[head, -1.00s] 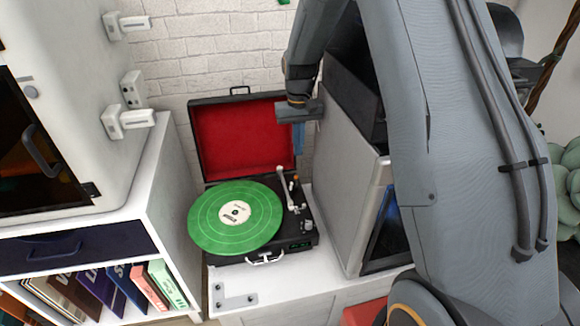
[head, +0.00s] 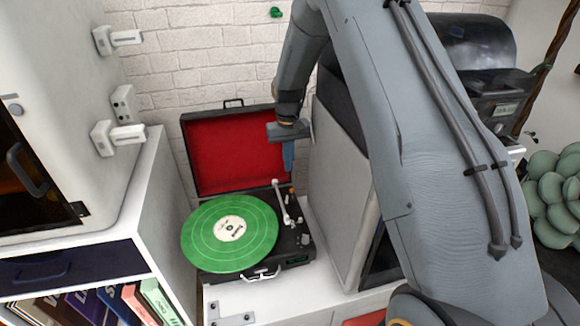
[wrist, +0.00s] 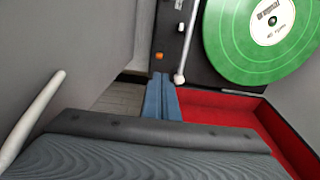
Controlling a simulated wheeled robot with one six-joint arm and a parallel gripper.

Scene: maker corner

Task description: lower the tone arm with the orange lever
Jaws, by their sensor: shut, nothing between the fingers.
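The record player (head: 297,252) is an open black case with a red-lined lid (head: 232,150) and a green record (head: 228,234) on its platter. The white tone arm (head: 282,203) lies along the right of the record; it also shows in the wrist view (wrist: 186,45). The small orange lever (wrist: 159,56) stands beside the tone arm's base in the wrist view, and shows as a tiny orange spot in the head view (head: 291,190). My gripper (head: 288,172) has blue fingers, shut and empty, above the back right of the player. In the wrist view the fingertips (wrist: 160,78) appear just short of the lever, apart from it.
A tall grey-white cabinet (head: 335,190) stands close on the right of the player. A white shelf unit (head: 165,215) with records stands on the left. The brick wall (head: 200,60) is behind the lid. The white top in front of the player has bare room.

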